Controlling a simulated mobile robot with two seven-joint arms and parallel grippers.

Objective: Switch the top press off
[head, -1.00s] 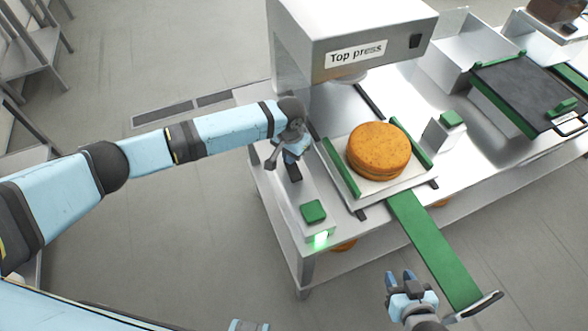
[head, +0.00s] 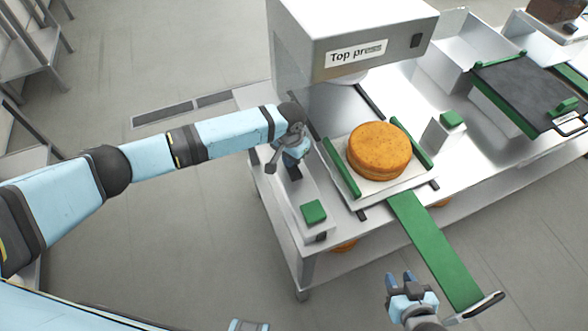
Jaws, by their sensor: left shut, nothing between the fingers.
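The top press (head: 395,35) is a grey-white housing labelled "Top press" at the upper middle. Its lamp (head: 320,237), on the front of the long box (head: 318,222) left of the slide, is dark. A green button (head: 314,211) sits on that box's front end. My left gripper (head: 293,172) is shut and empty, pointing down over the rear part of the box. A dark part there is mostly hidden by it, and I cannot tell whether they touch. My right gripper (head: 400,277) looks open and empty, low in the view beside the green slide bar.
A round orange-brown cake (head: 379,150) sits on a white sheet in front of the press. The green slide bar (head: 435,250) sticks out past the table edge. A second green button (head: 452,118) stands right of the cake. A dark belt (head: 520,85) lies further right.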

